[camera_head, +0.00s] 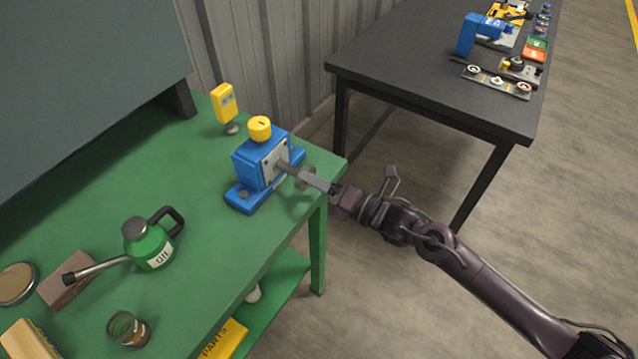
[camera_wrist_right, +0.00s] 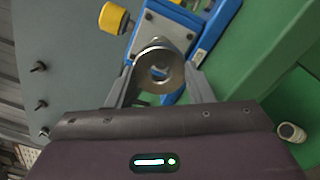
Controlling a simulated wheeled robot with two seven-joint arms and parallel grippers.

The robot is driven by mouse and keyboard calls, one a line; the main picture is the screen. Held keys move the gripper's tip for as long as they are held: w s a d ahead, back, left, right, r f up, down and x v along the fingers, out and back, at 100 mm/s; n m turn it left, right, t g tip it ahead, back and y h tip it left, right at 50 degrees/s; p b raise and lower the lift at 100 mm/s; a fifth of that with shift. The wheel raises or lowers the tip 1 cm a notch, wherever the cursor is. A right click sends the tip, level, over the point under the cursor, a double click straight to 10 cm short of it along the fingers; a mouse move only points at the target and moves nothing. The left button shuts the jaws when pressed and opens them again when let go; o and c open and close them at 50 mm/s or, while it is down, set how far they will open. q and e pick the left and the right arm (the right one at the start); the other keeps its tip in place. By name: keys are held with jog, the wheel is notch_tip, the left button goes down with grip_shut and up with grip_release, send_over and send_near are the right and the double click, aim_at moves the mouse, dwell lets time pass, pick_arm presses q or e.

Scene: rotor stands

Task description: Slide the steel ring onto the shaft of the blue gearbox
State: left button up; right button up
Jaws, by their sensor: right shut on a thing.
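The blue gearbox (camera_head: 250,170) stands near the right edge of the green bench, with a yellow cap on top and a pale plate on the side facing my right arm. Its grey shaft (camera_head: 284,166) sticks out toward my right gripper (camera_head: 311,180). My right gripper is shut on the steel ring (camera_wrist_right: 160,87), which lies between its two fingers in the wrist view. The ring is in front of the gearbox's plate and in line with the shaft there. I cannot tell whether the shaft end is inside the ring's hole. My left gripper is not in view.
On the green bench (camera_head: 190,185) are a yellow device (camera_head: 223,103), a green oil can (camera_head: 150,246), a glass jar (camera_head: 128,329) and a wooden block (camera_head: 66,280). A black table (camera_head: 420,60) with parts stands behind. The floor between them is clear.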

aim_at(292, 168)
jog(key=shift+w+a, duration=0.15)
jog(key=shift+a, duration=0.05)
dwell(0.5)
jog(key=shift+w+a+b, duration=0.2)
jog(key=shift+a+b, duration=0.05)
jog(key=shift+b, duration=0.2)
jog(key=shift+w+a, duration=0.15)
jog(key=shift+a, duration=0.05)
jog(key=shift+b+x, duration=0.9)
jog(key=shift+x, duration=0.3)
jog(key=shift+a, duration=0.1)
dwell(0.5)
jog(key=shift+w+a+b, duration=0.2)
jog(key=shift+b, duration=0.25)
jog(key=shift+b+x, duration=0.45)
jog(key=shift+x, duration=0.35)
